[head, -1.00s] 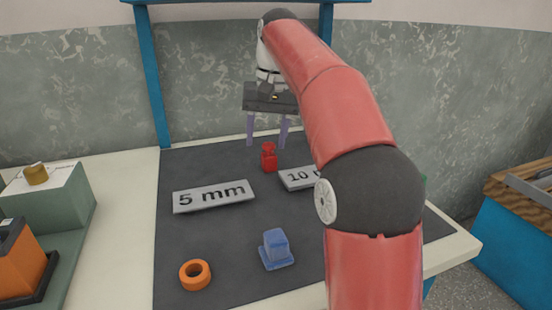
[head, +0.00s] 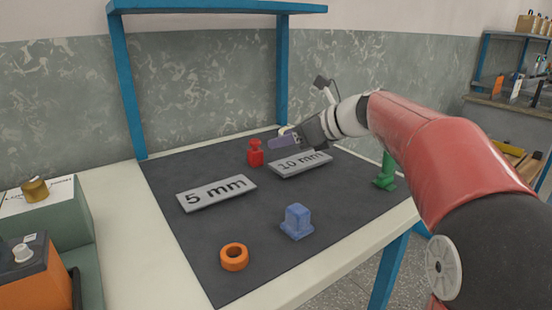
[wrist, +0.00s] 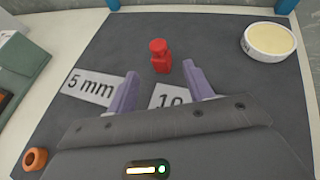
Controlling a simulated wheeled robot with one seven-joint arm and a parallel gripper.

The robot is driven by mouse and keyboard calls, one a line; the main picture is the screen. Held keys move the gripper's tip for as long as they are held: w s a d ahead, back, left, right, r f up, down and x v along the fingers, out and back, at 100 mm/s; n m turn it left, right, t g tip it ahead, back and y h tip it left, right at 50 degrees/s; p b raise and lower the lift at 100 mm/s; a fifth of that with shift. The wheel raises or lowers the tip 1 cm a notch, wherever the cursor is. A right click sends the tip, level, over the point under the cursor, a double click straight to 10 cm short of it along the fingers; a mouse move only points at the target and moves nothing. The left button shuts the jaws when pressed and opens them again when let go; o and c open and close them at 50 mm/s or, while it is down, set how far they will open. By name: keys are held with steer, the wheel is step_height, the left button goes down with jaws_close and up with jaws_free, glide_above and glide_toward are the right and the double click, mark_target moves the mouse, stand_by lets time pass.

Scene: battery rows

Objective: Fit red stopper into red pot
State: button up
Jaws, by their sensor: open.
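A small red piece with a wide body, a narrow neck and a knob on top (head: 255,152) stands upright on the dark mat near its back edge; I take it for the red stopper. It also shows in the wrist view (wrist: 160,60), just beyond and between the fingertips. My gripper (head: 287,140) has purple fingers. It is open and empty, close to the right of the red piece in the head view. The wrist view shows the two fingers (wrist: 160,76) spread apart. I cannot make out a separate red pot in either view.
Mat holds "5 mm" plate (head: 217,193), "10 mm" plate (head: 300,164), blue block (head: 297,222), orange ring (head: 234,257) and green piece (head: 385,173). A round white dish (wrist: 268,43) sits back right in the wrist view. Blue posts (head: 126,90) rise behind; boxes stand left.

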mark_target(255, 153)
steer(key=shift+w+a+f, duration=0.2)
steer(key=x, duration=0.7)
steer(key=shift+c, duration=0.4)
steer(key=c, duration=1)
